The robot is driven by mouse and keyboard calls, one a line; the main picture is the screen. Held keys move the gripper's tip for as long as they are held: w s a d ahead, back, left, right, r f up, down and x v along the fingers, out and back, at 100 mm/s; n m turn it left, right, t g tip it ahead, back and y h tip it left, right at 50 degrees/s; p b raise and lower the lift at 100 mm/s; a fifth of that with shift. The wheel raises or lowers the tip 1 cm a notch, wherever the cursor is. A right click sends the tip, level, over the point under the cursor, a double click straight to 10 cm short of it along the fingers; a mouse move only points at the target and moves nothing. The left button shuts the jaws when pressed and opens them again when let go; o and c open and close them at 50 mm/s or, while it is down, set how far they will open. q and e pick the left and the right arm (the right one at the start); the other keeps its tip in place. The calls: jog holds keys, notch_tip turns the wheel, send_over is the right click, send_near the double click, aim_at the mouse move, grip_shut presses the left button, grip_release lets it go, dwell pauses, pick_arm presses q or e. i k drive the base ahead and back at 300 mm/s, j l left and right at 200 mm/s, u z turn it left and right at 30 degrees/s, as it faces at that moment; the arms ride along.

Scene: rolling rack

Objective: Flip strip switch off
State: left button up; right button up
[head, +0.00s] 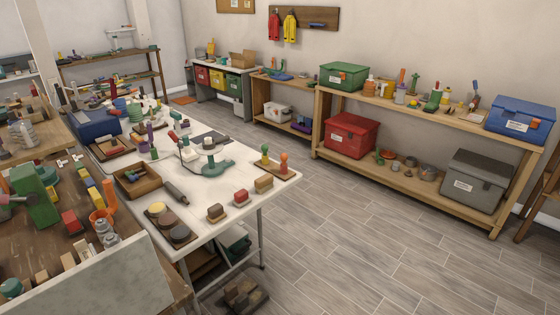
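I cannot make out a power strip or its switch anywhere in the head view. If it is among the small items on the tables or shelves, it is too small or hidden to tell. Neither of my grippers shows in this view.
A white table (235,199) crowded with small items stands left of centre, beside a brown workbench (118,212). A wooden shelf rack (400,184) along the right wall holds a green box (341,78), a red box (350,137) and a blue box (521,117). The plank floor (355,255) between is clear.

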aim_at(172, 134)
jog(key=i+l+z, duration=0.25)
jog(key=i, duration=0.15)
jog(key=i+z, duration=0.2)
jog(key=i, duration=0.15)
jog(key=i+z, duration=0.3)
jog(key=i, duration=1.55)
jog(key=i+l+u, duration=0.1)
jog(key=i+u, duration=0.2)
jog(key=i, duration=0.25)
jog(key=i+l+u, duration=0.35)
jog(key=i, duration=0.2)
jog(key=i+l+u, duration=0.3)
jog(key=i, duration=0.2)
jog(key=i+l+u, duration=0.25)
jog(key=u, duration=0.2)
jog(key=i+l+u, duration=0.2)
jog(key=u, duration=0.3)
jog(key=i+l+u, duration=0.15)
jog(key=l+u, duration=1.2)
jog(key=l, duration=0.55)
